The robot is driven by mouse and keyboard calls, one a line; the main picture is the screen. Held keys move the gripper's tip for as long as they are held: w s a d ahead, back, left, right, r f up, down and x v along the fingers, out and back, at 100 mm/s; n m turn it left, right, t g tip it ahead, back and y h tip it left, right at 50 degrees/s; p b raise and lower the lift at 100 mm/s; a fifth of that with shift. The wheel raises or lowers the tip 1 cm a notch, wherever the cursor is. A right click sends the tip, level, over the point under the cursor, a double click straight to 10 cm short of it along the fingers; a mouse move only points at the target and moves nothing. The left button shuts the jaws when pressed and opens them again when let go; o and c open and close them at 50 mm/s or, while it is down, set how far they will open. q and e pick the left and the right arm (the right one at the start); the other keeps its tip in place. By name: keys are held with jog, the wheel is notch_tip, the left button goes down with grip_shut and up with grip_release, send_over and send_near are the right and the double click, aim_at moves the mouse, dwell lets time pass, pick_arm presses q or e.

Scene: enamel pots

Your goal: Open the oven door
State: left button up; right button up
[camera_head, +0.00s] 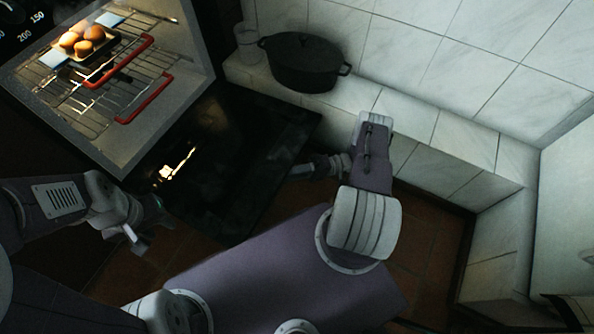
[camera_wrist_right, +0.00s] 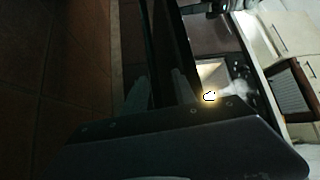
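The oven door (camera_head: 250,150) is a dark glossy panel. It is folded down and lies wide open below the lit oven cavity (camera_head: 180,90), with a warm reflection on it. My right gripper (camera_head: 297,172) is at the door's right-hand edge, seen small and dark in the head view; I cannot tell whether it touches the door or how its fingers stand.
Inside the oven are wire racks with red front bars (camera_head: 146,98) and a tray (camera_head: 112,40) of round brown items. A black lidded pot (camera_head: 305,65) and a pale cup (camera_head: 248,42) stand on the tiled ledge (camera_head: 350,95). Tiled walls close the right side.

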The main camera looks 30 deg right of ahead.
jog(key=v, duration=0.5)
jog(key=shift+a, duration=0.1)
dwell(0.4)
